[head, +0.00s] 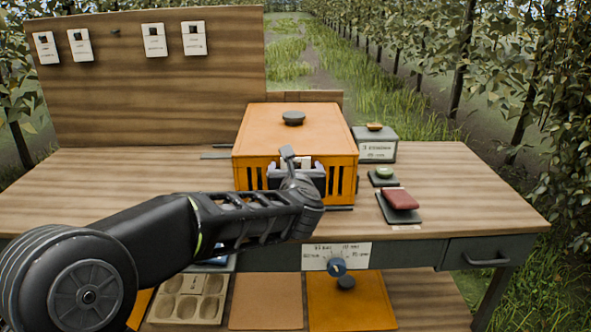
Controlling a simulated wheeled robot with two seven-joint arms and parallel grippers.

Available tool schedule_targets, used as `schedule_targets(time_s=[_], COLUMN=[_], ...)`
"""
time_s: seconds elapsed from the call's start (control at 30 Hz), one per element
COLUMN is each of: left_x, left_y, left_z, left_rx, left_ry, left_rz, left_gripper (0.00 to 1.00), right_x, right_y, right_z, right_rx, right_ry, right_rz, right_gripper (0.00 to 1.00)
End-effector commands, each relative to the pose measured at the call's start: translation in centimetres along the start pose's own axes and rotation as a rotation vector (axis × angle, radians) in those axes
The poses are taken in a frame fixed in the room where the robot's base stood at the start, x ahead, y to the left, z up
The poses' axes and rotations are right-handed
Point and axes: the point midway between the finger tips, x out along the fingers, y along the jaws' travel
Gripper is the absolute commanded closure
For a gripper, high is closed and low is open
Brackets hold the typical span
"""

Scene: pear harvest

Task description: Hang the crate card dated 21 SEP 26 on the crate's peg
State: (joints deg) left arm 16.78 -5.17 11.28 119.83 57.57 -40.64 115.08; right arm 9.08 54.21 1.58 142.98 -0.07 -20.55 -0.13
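The orange slatted crate (251,171) stands on the bench with an orange lid. My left gripper (297,171) is at the crate's front face. A white card-like piece (306,162) shows at the gripper, mostly hidden by it; its print cannot be read. Whether the fingers grip it is unclear. My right gripper is out of view.
A bare peg (115,31) shows on the wooden board (150,90). Right of the crate are a grey labelled box (376,148), a green-topped item (384,172) and a red block (400,199). The bench's left side is clear.

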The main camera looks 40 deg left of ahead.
Motion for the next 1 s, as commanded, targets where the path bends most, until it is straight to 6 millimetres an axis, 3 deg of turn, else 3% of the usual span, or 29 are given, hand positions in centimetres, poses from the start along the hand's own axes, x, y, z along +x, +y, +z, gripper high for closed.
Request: schedule_targets(time_s=[0.47,0.8,1.0], left_x=[-0.8,-5.9,-7.7], left_y=[-0.1,-0.1,-0.1], left_z=[0.1,0.2,0.0], left_rx=[0.000,-0.001,0.000], left_ry=[-0.001,-0.003,0.000], left_rz=[-0.001,-0.003,-0.001], left_gripper=[0.10,0.10,0.10], right_x=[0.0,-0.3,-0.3], right_y=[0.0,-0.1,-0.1], right_z=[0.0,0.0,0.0], right_rx=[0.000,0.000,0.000], right_ry=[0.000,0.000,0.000], right_rz=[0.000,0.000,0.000], right_gripper=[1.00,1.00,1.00])
